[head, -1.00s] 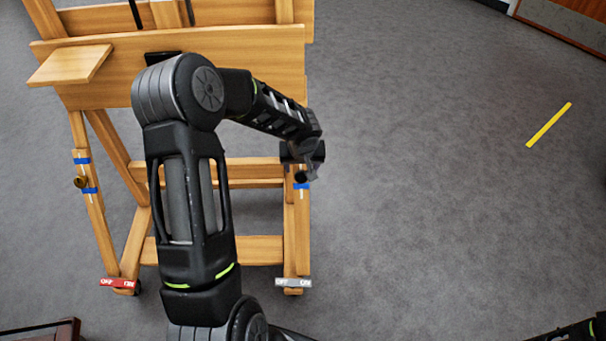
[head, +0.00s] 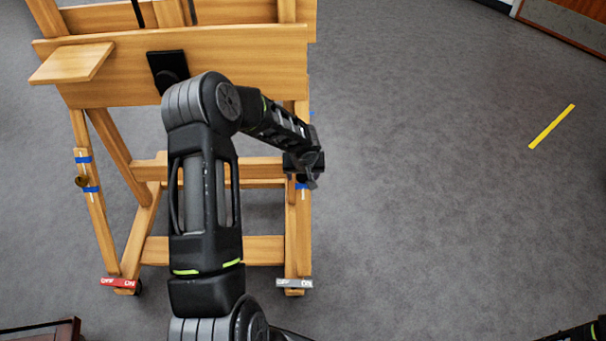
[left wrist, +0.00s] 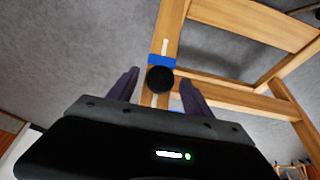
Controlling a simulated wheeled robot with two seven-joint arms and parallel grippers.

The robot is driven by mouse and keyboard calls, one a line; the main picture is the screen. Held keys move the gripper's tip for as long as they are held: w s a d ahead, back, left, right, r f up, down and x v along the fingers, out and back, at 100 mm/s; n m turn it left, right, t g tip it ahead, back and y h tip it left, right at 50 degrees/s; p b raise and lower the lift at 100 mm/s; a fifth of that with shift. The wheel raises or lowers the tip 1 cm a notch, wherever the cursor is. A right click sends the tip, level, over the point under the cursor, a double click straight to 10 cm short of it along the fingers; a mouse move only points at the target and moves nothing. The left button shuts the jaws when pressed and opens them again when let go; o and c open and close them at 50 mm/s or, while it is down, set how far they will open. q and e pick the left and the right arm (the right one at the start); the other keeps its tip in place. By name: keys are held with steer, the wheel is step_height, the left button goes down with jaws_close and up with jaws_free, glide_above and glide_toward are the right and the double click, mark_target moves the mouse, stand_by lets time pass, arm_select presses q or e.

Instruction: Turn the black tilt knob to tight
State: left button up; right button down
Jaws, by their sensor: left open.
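The black tilt knob (left wrist: 160,79) is round and sits on a wooden leg of the easel (head: 200,95), just below a blue tape band. In the left wrist view my left gripper (left wrist: 160,76) is open, with one finger to each side of the knob and a gap on both sides. I cannot tell from this view whether the fingertips reach its depth. In the head view my left gripper (head: 306,168) is at the easel's right leg, over the blue tape, and mostly hides the knob.
A brass knob (head: 82,181) is on the left leg between blue tapes. Red (head: 118,282) and grey (head: 294,283) foot levers are at the leg bottoms. A black plate (head: 168,68) is on the upper board. Carpet to the right is clear, with a yellow strip (head: 551,127).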

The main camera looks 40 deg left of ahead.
arm_select(q)
jaws_close()
stand_by(0.4)
